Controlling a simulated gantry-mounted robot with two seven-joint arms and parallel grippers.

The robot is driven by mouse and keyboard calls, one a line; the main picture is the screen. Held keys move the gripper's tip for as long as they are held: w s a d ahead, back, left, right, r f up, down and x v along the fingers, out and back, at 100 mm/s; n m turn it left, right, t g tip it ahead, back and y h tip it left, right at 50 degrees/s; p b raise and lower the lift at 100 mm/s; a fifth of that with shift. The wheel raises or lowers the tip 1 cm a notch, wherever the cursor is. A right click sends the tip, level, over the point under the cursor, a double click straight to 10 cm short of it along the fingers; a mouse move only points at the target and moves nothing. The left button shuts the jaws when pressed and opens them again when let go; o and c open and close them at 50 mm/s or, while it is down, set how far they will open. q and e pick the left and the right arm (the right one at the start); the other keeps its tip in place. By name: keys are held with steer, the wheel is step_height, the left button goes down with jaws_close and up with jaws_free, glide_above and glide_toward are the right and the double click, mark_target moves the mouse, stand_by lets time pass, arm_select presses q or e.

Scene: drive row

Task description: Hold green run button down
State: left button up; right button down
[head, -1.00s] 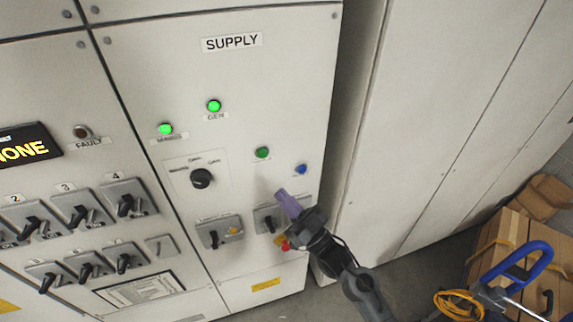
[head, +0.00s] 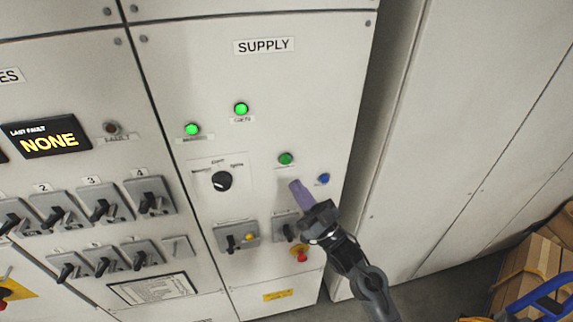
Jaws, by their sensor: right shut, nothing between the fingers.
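The green button (head: 286,159) is on the SUPPLY panel (head: 300,95), right of the black rotary selector. It looks darker than the two lit green lamps above it. My right gripper (head: 296,187) is shut and empty, its purple fingers pointing up and left. In the picture its tips are just below the green button, apart from it. Whether the tips touch the panel, I cannot tell. My left gripper is not in view.
A blue button (head: 323,179) is just right of my fingers. The rotary selector (head: 221,181) is to the left. A switch (head: 285,229) and a red knob (head: 300,254) are below, near my wrist. Boxes (head: 530,265) stand at the lower right.

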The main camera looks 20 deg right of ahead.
mark_target(286, 160)
steer(key=w+b, duration=0.1)
steer(key=w, duration=0.1)
steer(key=w+b, duration=0.1)
steer(key=w, duration=0.3)
steer(key=shift+d+b, duration=0.3)
steer(key=shift+b, duration=0.1)
stand_by(1.7)
steer(key=shift+w, duration=0.2)
steer(key=shift+w+b, duration=0.2)
steer(key=shift+b, duration=0.1)
